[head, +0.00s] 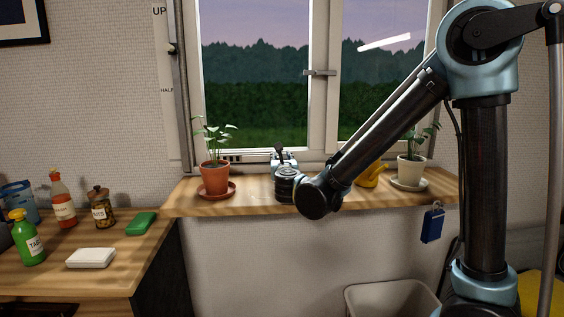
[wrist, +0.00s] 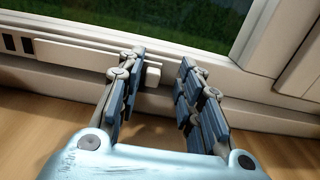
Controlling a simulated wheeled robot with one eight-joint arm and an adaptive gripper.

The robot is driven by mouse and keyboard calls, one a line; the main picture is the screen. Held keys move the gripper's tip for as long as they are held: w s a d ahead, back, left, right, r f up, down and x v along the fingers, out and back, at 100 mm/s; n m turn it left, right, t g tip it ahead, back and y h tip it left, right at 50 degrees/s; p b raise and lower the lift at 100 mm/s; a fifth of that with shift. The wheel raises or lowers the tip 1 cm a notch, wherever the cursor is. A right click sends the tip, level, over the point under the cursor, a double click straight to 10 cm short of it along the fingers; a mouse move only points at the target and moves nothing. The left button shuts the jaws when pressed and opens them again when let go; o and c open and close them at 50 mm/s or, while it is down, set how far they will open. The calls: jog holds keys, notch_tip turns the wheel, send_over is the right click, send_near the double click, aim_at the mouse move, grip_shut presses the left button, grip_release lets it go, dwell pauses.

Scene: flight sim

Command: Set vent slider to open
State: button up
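The vent slider is a long pale cover strip (wrist: 85,58) on the lower window frame in the wrist view. A small pale knob (wrist: 153,77) sits at its right end. Dark vent slots (wrist: 18,43) show uncovered at the left end. Dark slots (head: 234,157) also show low on the frame in the head view, behind the left plant. My gripper (wrist: 160,76) is open and empty. In the wrist view its fingertips lie on either side of the knob, the left one close to it; I cannot tell whether they touch. In the head view my gripper (head: 284,152) is at the frame above the sill.
A potted plant (head: 214,174) stands left of my gripper on the wooden sill (head: 258,198). A yellow watering can (head: 371,176) and a white-potted plant (head: 411,170) stand to the right. A side table (head: 110,261) with bottles is at the left. A bin (head: 390,290) is below.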

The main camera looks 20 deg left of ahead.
jog(key=shift+s, duration=0.1)
jog(key=v, duration=1.1)
jog(key=shift+s+d, duration=0.2)
jog(key=shift+s, duration=0.15)
